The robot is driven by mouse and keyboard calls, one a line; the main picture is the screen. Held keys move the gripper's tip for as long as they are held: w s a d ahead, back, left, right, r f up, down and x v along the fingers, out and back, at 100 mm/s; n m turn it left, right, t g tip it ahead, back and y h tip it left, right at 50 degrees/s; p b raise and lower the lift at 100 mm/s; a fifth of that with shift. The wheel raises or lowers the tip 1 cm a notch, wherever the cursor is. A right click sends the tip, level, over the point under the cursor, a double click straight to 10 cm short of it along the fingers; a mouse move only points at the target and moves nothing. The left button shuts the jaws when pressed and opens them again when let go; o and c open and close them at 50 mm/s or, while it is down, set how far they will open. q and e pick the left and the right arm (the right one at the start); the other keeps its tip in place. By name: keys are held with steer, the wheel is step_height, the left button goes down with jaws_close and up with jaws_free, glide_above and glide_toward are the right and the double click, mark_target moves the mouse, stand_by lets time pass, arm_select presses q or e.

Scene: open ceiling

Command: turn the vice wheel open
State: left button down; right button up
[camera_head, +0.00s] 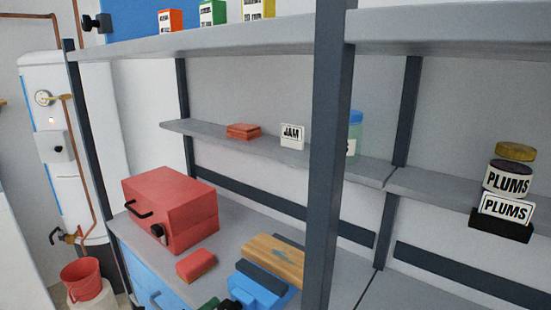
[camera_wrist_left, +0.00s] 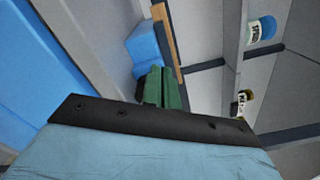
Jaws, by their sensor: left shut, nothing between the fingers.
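The blue vice (camera_head: 262,286) stands on the bench at the bottom of the head view, with a flat wooden piece (camera_head: 275,256) at its top. A dark part (camera_head: 230,304) at the vice's near side may be its wheel; the frame edge cuts it off. My left gripper (camera_head: 209,303) shows only as a green bit at the bottom edge, just left of that part. In the left wrist view its green fingers (camera_wrist_left: 162,88) are together and empty, in front of the blue vice (camera_wrist_left: 148,48). I cannot tell whether they touch the wheel. My right gripper is not in view.
A red box (camera_head: 172,208) and a small red block (camera_head: 196,265) sit on the bench left of the vice. A dark upright post (camera_head: 328,150) stands close on the right. A shelf (camera_head: 215,138) with jars runs above the bench.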

arm_select(q)
steer(key=shift+s+d+f, duration=0.1)
steer(key=shift+f, duration=0.4)
steer(key=shift+r, duration=0.15)
steer(key=v, duration=0.6)
steer(key=shift+w+a+r, duration=0.25)
steer(key=shift+w+a, duration=0.05)
steer(key=shift+a, duration=0.1)
